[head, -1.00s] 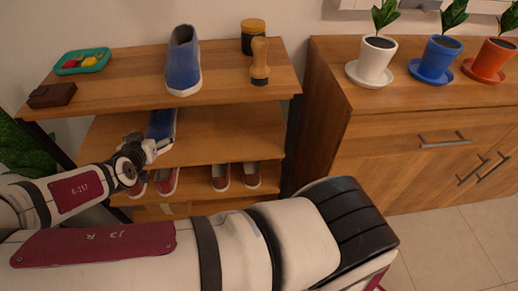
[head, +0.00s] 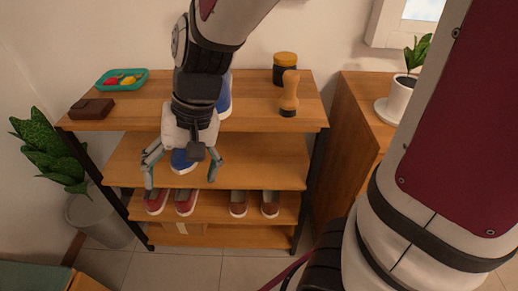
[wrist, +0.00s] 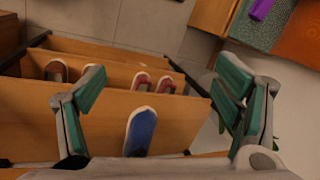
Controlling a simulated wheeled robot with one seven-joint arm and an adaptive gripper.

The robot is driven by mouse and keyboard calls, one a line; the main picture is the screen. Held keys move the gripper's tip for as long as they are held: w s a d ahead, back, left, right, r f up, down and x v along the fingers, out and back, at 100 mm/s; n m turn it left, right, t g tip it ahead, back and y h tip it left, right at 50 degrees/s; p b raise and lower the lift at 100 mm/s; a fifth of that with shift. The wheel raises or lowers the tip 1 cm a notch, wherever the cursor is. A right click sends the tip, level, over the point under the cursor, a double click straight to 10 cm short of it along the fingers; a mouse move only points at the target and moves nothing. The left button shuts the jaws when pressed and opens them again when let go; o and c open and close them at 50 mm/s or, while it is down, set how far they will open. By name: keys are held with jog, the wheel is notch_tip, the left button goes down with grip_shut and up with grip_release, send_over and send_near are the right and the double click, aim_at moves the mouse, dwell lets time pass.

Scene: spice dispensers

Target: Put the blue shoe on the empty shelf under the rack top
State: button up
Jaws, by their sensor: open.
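One blue shoe (head: 182,162) lies on the shelf under the rack top (head: 255,160), its toe near the front edge. Another blue shoe (head: 225,97) stands on the rack top (head: 250,110), mostly hidden behind my arm. My gripper (head: 182,174) is open and empty, hanging in front of the rack with its fingers spread either side of the lower blue shoe in the head view. In the wrist view, a single blue shoe (wrist: 141,131) shows low between the open fingers, apart from them; it appears to be the lower one.
Red shoes (head: 238,204) stand on the shelf below. A cabinet (head: 352,130) stands close at right, a potted plant (head: 95,215) at left.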

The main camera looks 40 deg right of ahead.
jog(key=s+d+r+n+h, duration=0.1)
jog(key=s+d+r, duration=0.1)
jog(key=s, duration=0.4)
jog(key=s+d+r+n+h, duration=0.1)
jog(key=s+d+r, duration=0.2)
jog(key=s, duration=0.4)
jog(key=s+d+r+n+h, duration=0.1)
jog(key=s+d+r, duration=0.1)
jog(key=s+d, duration=0.3)
jog(key=shift+s+r+g+h, duration=0.3)
jog(key=shift+s, duration=0.7)
notch_tip(320, 180, up, 25)
jog(key=t+p, duration=0.3)
jog(key=p, duration=2)
jog(key=shift+t, duration=0.4)
